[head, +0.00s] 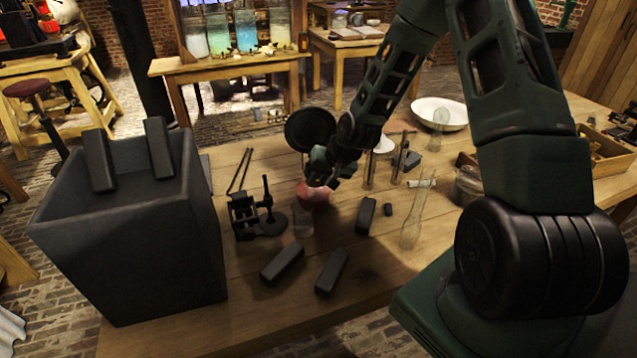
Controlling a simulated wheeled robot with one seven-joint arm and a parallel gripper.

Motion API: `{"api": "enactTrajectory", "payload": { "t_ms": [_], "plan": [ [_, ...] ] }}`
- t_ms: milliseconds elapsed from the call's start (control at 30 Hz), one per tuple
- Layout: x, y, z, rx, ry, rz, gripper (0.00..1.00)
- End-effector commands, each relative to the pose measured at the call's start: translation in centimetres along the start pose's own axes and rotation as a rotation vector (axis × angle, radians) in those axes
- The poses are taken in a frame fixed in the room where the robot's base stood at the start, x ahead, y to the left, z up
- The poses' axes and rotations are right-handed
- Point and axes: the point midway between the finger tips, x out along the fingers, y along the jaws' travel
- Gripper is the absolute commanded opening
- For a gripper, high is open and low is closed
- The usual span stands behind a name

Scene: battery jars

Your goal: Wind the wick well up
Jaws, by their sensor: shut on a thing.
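A small red rounded vessel (313,194), which looks like the lamp, stands on the wooden table in the head view. My gripper (319,180) reaches down to its top from the upper right. It is shut there on a part of the lamp, but the fingers cover which part. The wick and its winding knob are too small or hidden to make out. A clear glass chimney (411,228) stands apart to the right, near the table's front edge.
A clear glass jar (303,223) stands close in front of the lamp. A black stand (262,215) is left of it, and a large dark box (130,245) fills the left end. Dark blocks (332,271) lie in front. A white bowl (438,112) is behind right.

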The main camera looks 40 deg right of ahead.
Motion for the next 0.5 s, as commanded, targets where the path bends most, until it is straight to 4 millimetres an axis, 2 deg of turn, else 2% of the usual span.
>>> {"api": "enactTrajectory", "payload": {
  "t_ms": [500],
  "plan": [
    [0.07, 0.86, -0.15, 0.124, 0.005, -0.283, 0.00]
  ]
}}
